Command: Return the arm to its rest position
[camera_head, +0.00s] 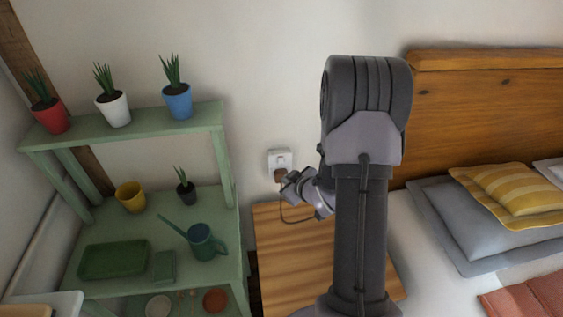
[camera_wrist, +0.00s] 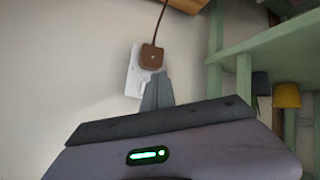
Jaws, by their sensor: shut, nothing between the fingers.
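My arm stands in the middle of the head view and reaches toward the wall. My gripper (camera_head: 289,183) is close to the white wall socket (camera_head: 280,158) and the brown plug (camera_head: 280,175). In the wrist view my gripper (camera_wrist: 158,80) is shut and empty, its tips just below the brown plug (camera_wrist: 151,57). The plug sits at the white socket plate (camera_wrist: 133,72), with its cord running upward in that view. I cannot tell whether the fingertips touch the plug.
A wooden bedside table (camera_head: 290,255) lies below my gripper. A green shelf (camera_head: 130,128) with potted plants and a watering can (camera_head: 205,243) stands at the left. A bed with a wooden headboard (camera_head: 480,105) and pillows is at the right.

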